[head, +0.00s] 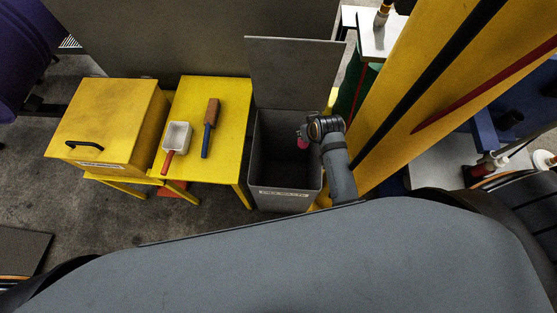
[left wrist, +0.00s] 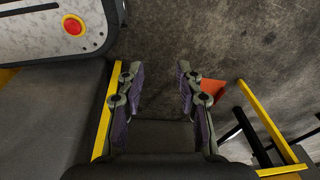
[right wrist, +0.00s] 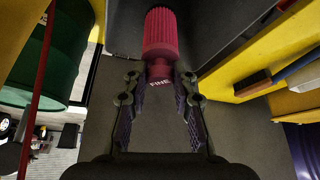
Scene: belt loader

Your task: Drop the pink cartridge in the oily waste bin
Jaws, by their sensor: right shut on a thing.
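The pink cartridge (head: 303,142) shows small at the tip of my right arm in the head view, over the right side of the open grey bin (head: 272,203). The bin has a label on its front, and its lid (head: 296,75) stands up at the back. In the right wrist view the ribbed cartridge (right wrist: 165,35), marked FINE, has its narrow neck between the fingers of my right gripper (right wrist: 160,82), which is shut on it. My left gripper (left wrist: 157,72) is open and empty above the floor in the left wrist view; the head view does not show it.
Left of the bin, a yellow table (head: 227,125) bears a white scoop (head: 176,137) and a brush (head: 210,115). A yellow box (head: 110,120) stands further left. A yellow beam (head: 410,85) rises close to the right of my right arm.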

